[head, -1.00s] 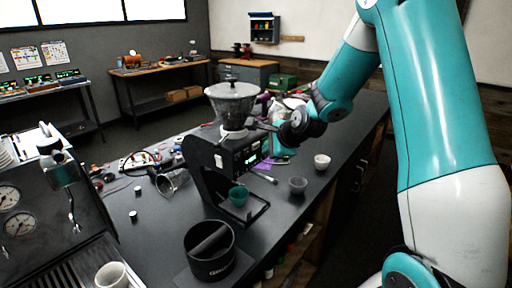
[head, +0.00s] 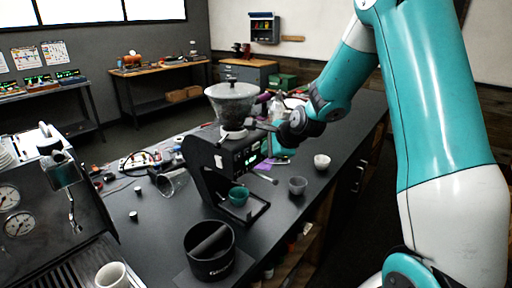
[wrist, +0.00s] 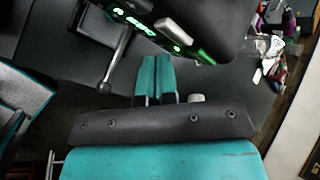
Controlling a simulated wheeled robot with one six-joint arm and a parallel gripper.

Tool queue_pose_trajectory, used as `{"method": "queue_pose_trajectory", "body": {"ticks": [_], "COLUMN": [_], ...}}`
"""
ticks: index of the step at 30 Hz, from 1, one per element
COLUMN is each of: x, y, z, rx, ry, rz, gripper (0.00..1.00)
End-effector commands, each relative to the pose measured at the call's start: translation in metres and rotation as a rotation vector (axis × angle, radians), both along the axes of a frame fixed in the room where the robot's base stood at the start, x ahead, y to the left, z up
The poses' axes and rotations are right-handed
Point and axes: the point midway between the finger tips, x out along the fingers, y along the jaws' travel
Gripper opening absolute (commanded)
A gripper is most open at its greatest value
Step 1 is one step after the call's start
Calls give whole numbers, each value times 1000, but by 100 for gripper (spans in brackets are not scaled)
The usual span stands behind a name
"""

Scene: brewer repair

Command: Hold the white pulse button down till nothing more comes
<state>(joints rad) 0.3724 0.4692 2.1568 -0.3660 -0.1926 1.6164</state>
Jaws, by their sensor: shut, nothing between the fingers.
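The black grinder (head: 208,160) stands on the bench with a clear hopper (head: 232,102) on top. Its lit front panel (wrist: 137,27) shows in the wrist view, with a pale raised piece (wrist: 174,33) that looks like the white pulse button. My gripper (wrist: 156,58) is shut and empty, its teal fingertips just short of the panel's lower edge. A gap shows between tips and button in the picture; I cannot tell the depth. In the head view my wrist hides part of the panel side. A teal cup (head: 238,196) sits under the grinder's spout.
An espresso machine (head: 45,215) is at left. A metal lever (wrist: 113,62) hangs near my fingers.

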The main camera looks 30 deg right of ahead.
Motion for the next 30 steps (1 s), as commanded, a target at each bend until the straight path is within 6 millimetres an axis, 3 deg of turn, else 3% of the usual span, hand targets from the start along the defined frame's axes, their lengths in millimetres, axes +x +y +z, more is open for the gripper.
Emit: {"method": "queue_pose_trajectory", "body": {"ticks": [30], "x": [11], "y": [4], "z": [0], "rx": [1], "ry": [0], "rz": [0], "gripper": [0]}}
